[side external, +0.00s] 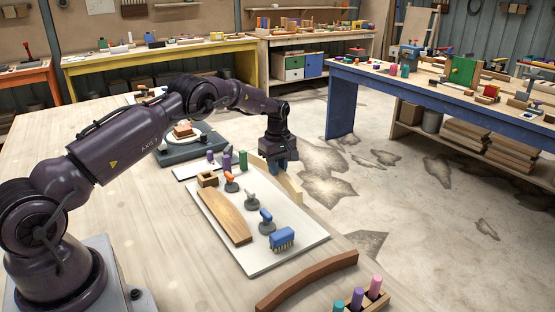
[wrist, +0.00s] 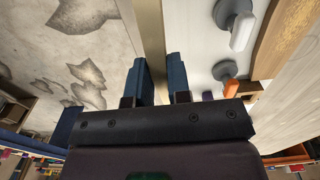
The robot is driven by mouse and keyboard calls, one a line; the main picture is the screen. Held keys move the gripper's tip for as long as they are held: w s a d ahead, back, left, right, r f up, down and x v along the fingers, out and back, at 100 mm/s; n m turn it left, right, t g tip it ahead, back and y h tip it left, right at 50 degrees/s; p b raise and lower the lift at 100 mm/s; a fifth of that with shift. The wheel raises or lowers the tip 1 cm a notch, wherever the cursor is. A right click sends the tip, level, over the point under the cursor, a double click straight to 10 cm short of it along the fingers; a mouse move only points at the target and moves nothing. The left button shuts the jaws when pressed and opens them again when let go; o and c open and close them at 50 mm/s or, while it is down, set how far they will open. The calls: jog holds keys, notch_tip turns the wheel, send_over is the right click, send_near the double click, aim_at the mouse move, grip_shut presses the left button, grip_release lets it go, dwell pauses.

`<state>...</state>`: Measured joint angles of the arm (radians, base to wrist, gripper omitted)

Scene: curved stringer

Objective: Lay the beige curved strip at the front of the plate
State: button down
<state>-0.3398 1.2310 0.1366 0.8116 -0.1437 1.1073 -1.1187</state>
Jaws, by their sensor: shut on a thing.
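The beige curved strip (side external: 291,187) is between the fingers of my gripper (side external: 280,163), at the far right edge of the white plate (side external: 300,241). In the wrist view the strip (wrist: 150,25) runs up from between the two blue fingertips (wrist: 158,72), with bare floor to its left and the plate (wrist: 195,45) to its right. My gripper is shut on it. The strip stands on edge; I cannot tell whether it touches the plate. Part of it is hidden behind the gripper.
A brown curved strip (side external: 307,282) and a peg holder (side external: 372,299) lie nearer the camera.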

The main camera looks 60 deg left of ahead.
jog(key=shift+f, duration=0.95)
jog(key=shift+f, duration=1.7)
dwell(0.6)
jog(key=c, duration=1)
grip_release()
notch_tip(320, 180, up, 13)
jog(key=shift+f, duration=0.1)
